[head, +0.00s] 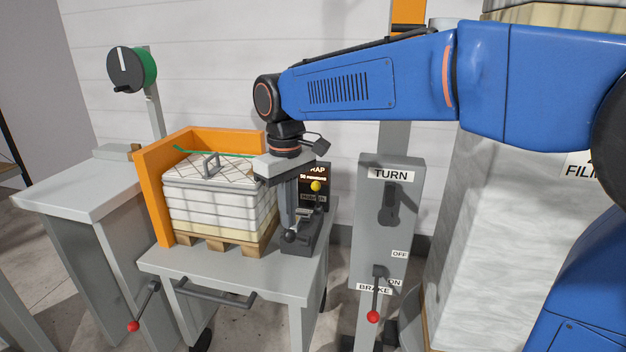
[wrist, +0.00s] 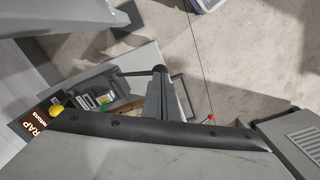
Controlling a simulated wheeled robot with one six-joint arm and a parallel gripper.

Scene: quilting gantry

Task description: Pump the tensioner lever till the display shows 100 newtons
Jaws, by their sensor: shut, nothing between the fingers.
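The tensioner (head: 300,246) is a dark unit at the right front of the grey table, beside the strapped stack. It also shows in the wrist view (wrist: 97,100). Its lever (head: 290,237) appears as a dark rod with a round dark end, also visible in the wrist view (wrist: 138,73). My gripper (head: 289,226) points down, shut and empty, its tips close to the lever end; I cannot tell whether they touch. It shows in the wrist view too (wrist: 161,82).
A yellow knob (head: 316,186) stands before the display. The quilted stack (head: 215,208) sits on a pallet inside an orange corner guard (head: 152,205). A grey post marked TURN (head: 390,222) with a red-knobbed brake lever (head: 374,300) stands to the right.

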